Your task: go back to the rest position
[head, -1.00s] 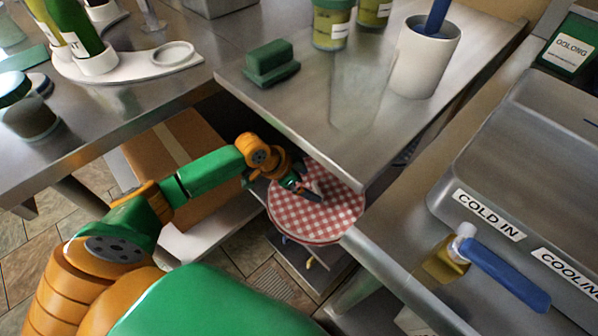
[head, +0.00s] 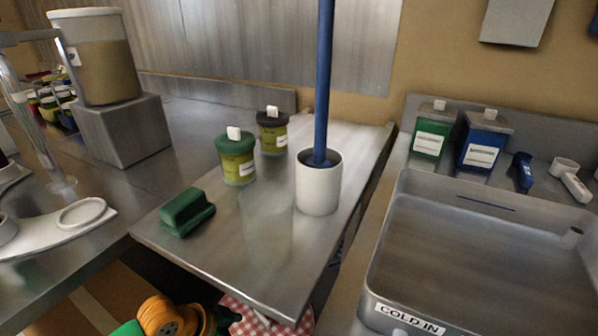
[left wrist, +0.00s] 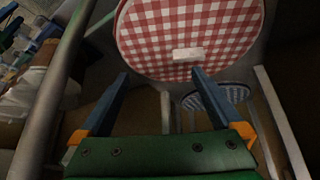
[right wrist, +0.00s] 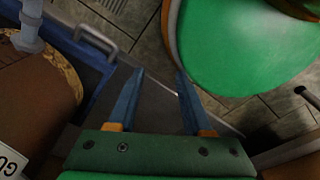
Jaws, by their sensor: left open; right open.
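My left gripper (left wrist: 160,85) is open and empty in the left wrist view. Its fingertips are close to a red-and-white checked round cover (left wrist: 185,30) with a small white tab (left wrist: 187,54). I cannot tell whether a fingertip touches the cover. In the head view only part of my left arm and the checked cover (head: 250,318) show at the bottom edge, below the steel counter; the left fingertips are not clearly visible there. My right gripper (right wrist: 158,80) is open and empty in the right wrist view, above the floor, and is out of the head view.
A steel counter (head: 250,250) holds a green block (head: 186,212), a green-lidded jar (head: 236,160), a dark-lidded jar (head: 273,132) and a white cylinder (head: 318,190) with a blue rod (head: 324,80). A steel basin (head: 480,250) is at right. A blue bin edge (right wrist: 100,70) lies near my right gripper.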

